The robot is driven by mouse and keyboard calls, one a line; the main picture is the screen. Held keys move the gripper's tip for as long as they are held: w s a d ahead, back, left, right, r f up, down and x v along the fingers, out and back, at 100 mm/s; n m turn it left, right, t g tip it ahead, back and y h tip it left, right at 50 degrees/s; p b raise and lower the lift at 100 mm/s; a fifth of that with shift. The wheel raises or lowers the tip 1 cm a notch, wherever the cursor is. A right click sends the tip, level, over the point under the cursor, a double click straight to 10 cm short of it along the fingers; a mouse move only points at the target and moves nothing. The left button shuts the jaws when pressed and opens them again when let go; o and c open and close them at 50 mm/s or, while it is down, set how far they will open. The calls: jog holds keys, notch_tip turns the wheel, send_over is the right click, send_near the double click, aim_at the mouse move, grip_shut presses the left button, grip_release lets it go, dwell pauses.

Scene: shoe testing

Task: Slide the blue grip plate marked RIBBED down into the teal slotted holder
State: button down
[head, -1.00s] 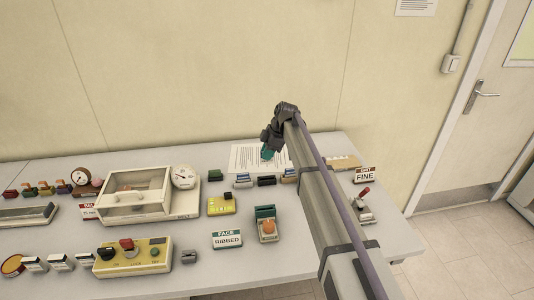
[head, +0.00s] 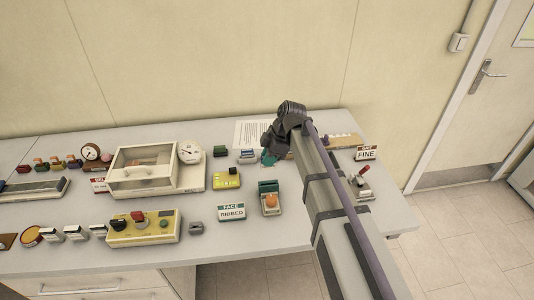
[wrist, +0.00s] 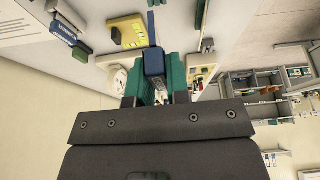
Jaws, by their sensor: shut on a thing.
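My gripper (head: 268,158) is at the back of the table in the head view, its teal fingertips low near a row of small blocks. In the wrist view its teal fingers (wrist: 155,78) are shut on a dark blue plate (wrist: 153,60). No marking on the plate can be read, and in the head view the gripper and arm hide it. The teal slotted holder (head: 268,186), with an orange part at its front, stands on the table in front of the gripper, apart from it. A card reading FACE RIBBED (head: 231,213) stands left of the holder.
A yellow block (head: 227,178) stands left of the holder, with a clear-lidded box (head: 143,170) beyond it. A blue-and-white block (head: 247,157) is beside the gripper. A FINE card (head: 366,152) and a lever device (head: 361,185) are right of my arm.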

notch_tip(320, 180, down, 6)
jog(key=b, duration=0.6)
jog(key=shift+r, duration=0.1)
jog(key=shift+f+b, duration=1.6)
dwell(0.8)
jog(key=c, duration=1)
grip_release()
jog(key=p+v, duration=1)
jog(key=shift+d+r, duration=0.1)
jog(key=shift+r, duration=0.25)
